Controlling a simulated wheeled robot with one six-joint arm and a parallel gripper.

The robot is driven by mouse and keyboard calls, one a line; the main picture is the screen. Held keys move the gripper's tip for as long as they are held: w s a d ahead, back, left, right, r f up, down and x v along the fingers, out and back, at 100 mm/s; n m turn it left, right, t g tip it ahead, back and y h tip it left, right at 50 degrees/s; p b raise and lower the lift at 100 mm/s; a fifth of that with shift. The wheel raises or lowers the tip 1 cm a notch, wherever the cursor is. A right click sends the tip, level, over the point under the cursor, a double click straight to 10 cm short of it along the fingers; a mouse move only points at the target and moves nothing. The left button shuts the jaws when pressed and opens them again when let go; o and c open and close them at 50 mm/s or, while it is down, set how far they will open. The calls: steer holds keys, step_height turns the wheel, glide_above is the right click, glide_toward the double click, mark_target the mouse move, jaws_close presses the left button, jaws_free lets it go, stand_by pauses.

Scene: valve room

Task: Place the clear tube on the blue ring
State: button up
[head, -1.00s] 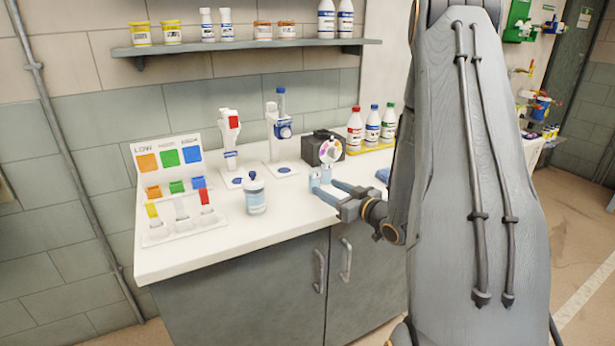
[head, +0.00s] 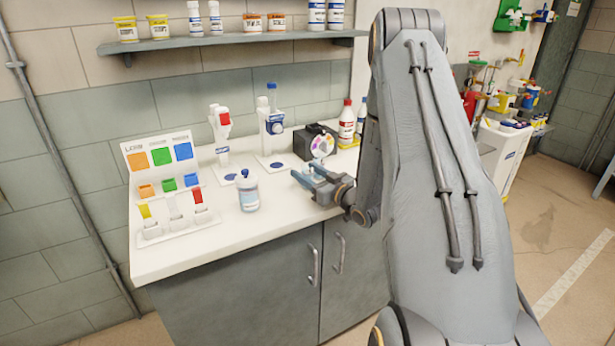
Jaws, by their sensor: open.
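A rack of small tubes stands at the front left of the white counter, before a panel with orange, green and blue squares. A whitish, see-through tube (head: 176,213) stands in it between a yellow-topped tube (head: 146,214) and a red-topped one (head: 199,205). A small blue piece (head: 191,180) sits below the panel's blue square; I cannot tell if it is a ring. Flat blue round marks (head: 277,165) also lie on the white stand bases. My gripper (head: 304,174) is open and empty over the counter, well right of the rack. My arm hides the counter's right end.
Two white dispensers (head: 221,135) (head: 271,122), a dark box (head: 315,143) and capped bottles (head: 346,123) stand behind. A shelf (head: 230,39) runs above. The front counter strip is clear.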

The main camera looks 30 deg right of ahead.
jaws_close()
step_height(320, 180, up, 10)
steer(key=b, duration=0.2)
stand_by(0.7)
